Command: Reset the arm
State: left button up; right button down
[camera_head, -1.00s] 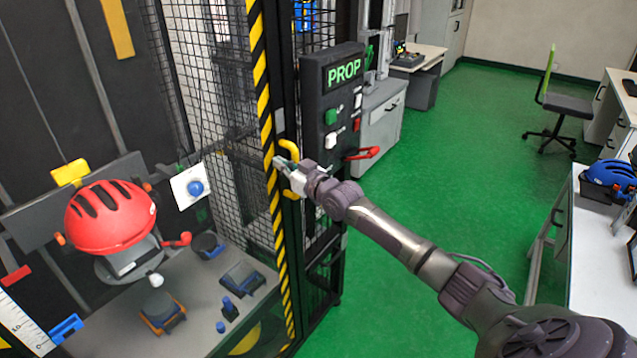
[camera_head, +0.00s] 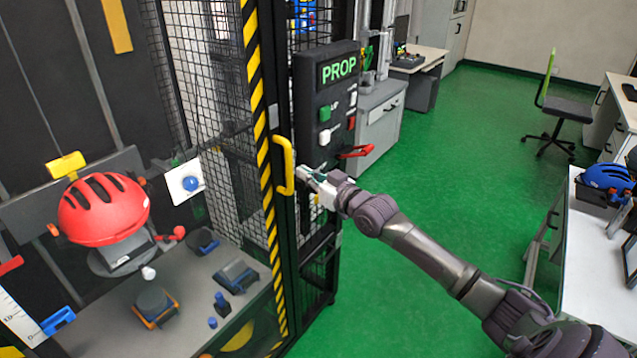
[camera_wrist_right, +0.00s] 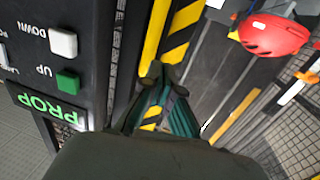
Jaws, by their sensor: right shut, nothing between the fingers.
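My right gripper (camera_head: 304,171) is shut and empty. In the head view it shows just right of the yellow door handle (camera_head: 285,165), in front of the tower's dark frame; I cannot tell whether it touches anything. In the right wrist view the gripper (camera_wrist_right: 163,75) points towards the yellow and black striped door edge (camera_wrist_right: 182,32). My right arm (camera_head: 420,255) reaches in from the lower right. My left gripper is out of view.
A control box labelled PROP (camera_head: 338,70) with green, white and red buttons stands beside the door. A red lever (camera_head: 356,151) sticks out below it. Inside the cage, a red helmet (camera_head: 103,207) sits above a grey table. Green floor (camera_head: 440,150) is clear to the right.

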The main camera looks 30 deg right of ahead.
jog(key=s+d+f+m+g+h, duration=0.1)
jog(key=s+d+f, duration=0.1)
jog(key=f, duration=0.6)
jog(key=s+d+f+g+h, duration=0.1)
jog(key=s+f+g, duration=0.15)
jog(key=f, duration=0.55)
jog(key=s+d+f+m+g+h, duration=0.1)
jog(key=s+d+f, duration=0.15)
jog(key=f, duration=0.55)
jog(key=s+a+f+g+h, duration=0.1)
jog(key=s+a+f+g, duration=0.1)
jog(key=s+f, duration=0.7)
jog(key=s+a+f+g, duration=0.2)
jog(key=s+f, duration=0.3)
jog(key=f, duration=0.8)
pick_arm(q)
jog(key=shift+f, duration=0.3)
pick_arm(e)
jog(key=s+a+f+g, duration=0.2)
jog(key=s+a+f, duration=0.3)
jog(key=s, duration=0.7)
jog(key=s+a+f+n+g, duration=0.1)
jog(key=s+a+f+g, duration=0.2)
jog(key=s, duration=0.9)
jog(key=s+a+f+n+g, duration=0.1)
jog(key=s+a+f+g, duration=0.2)
jog(key=s+a+f, duration=0.4)
jog(key=s+f, duration=0.3)
jog(key=s, duration=0.2)
jog(key=shift+s+f+y, duration=0.4)
